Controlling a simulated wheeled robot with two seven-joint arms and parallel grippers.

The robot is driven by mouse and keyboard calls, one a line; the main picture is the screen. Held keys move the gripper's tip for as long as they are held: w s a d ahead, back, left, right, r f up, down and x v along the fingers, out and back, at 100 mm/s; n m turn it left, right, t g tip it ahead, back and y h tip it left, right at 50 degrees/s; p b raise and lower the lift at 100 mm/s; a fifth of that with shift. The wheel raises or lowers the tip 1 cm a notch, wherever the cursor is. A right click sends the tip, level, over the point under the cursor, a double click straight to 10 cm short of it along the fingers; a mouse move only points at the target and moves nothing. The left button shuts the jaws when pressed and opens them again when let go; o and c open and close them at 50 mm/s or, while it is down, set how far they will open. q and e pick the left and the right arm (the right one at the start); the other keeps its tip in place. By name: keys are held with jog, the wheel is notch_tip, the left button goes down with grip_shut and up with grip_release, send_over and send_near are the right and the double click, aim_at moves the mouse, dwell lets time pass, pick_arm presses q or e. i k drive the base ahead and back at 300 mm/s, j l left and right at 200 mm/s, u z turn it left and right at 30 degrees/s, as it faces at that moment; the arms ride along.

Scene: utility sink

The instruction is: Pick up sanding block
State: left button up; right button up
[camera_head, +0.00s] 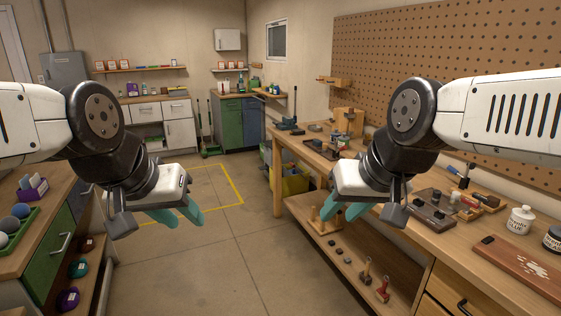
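I cannot pick out the sanding block for certain. Several small dark blocks (431,214) sit on the right workbench in front of my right arm, and more small pieces lie farther back on that bench. My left gripper (185,221) hangs over the open floor, its teal fingers apart with nothing between them. My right gripper (338,217) is by the front edge of the right workbench, its teal fingers also apart and empty. My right arm hides part of the bench top.
The right workbench (499,241) holds a white glue bottle (520,220), a dark jar (553,239) and a stained board (523,263). Its lower shelf (345,254) carries small tools. A left counter (40,229) has drawers and colored balls. The middle floor (230,250) is clear.

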aim_at(317, 143)
jog(key=i+j+z, duration=0.4)
jog(key=i, duration=0.2)
jog(key=i+j+z, duration=0.4)
jog(key=i, duration=0.15)
